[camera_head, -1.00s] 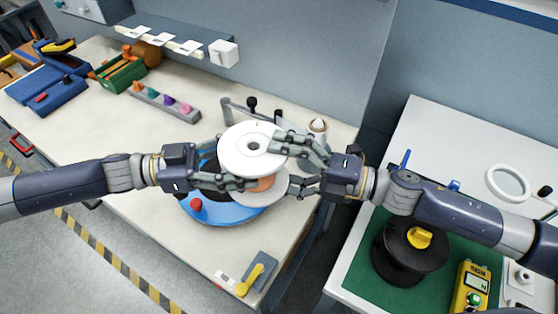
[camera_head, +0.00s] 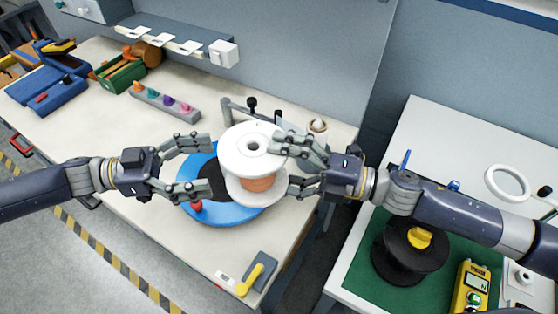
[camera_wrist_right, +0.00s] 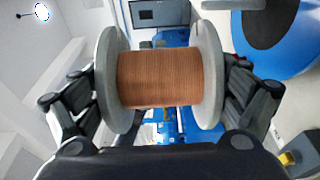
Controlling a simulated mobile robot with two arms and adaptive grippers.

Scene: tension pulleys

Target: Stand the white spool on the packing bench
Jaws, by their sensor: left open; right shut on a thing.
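The white spool (camera_head: 240,160), wound with copper-coloured wire, is upright in the head view, over the right part of a blue round stand with a dark centre (camera_head: 222,216). Whether its lower flange touches the stand cannot be told. My right gripper (camera_head: 284,166) is shut on the spool from the right. In the right wrist view the copper winding (camera_wrist_right: 158,80) lies between two pale flanges, with a finger outside each. My left gripper (camera_head: 209,166) is open and empty, just left of the spool, its fingers apart above the stand.
The stand is on a pale bench (camera_head: 110,190). A second bench at right has a green mat (camera_head: 355,275), a black spool (camera_head: 400,262) and a yellow meter (camera_head: 472,290).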

